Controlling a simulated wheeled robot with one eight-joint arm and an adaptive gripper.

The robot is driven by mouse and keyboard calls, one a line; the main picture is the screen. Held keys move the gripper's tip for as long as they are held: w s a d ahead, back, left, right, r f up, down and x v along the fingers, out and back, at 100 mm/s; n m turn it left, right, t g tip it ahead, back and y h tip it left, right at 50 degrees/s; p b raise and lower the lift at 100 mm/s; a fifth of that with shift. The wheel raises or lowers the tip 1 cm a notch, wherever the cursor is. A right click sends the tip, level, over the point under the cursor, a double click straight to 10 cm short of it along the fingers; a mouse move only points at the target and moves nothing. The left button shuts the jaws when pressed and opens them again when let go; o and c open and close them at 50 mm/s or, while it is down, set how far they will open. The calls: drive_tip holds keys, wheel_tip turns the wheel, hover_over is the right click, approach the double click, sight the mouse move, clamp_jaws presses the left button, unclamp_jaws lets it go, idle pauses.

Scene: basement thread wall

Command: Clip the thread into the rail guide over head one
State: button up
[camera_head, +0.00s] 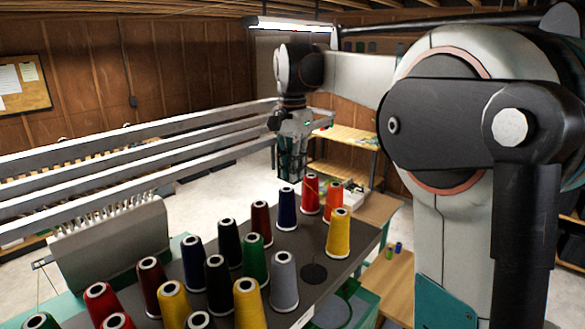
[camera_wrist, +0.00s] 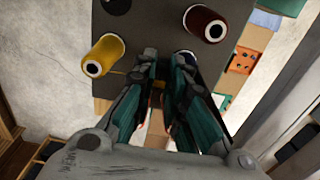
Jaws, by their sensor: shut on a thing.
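My gripper (camera_head: 291,176) hangs fingers-down at the right ends of the long metal rails (camera_head: 150,150), above and behind the dark blue cone (camera_head: 287,212). The rails run level above a grey machine head (camera_head: 112,250) with a row of white pegs on top. I cannot make out a rail guide or which head is number one.
Several thread cones stand on a dark table, including a yellow cone (camera_head: 338,235) at its right edge, which also shows in the wrist view (camera_wrist: 102,55), and a dark red cone (camera_wrist: 208,24). A black disc (camera_head: 313,273) lies on the bare table. Shelves (camera_head: 345,150) stand behind.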

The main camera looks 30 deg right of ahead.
drive_tip(key=shift+f, duration=0.1)
drive_tip(key=o, duration=0.8)
drive_tip(key=shift+c, duration=0.2)
wheel_tip(320, 180, up, 12)
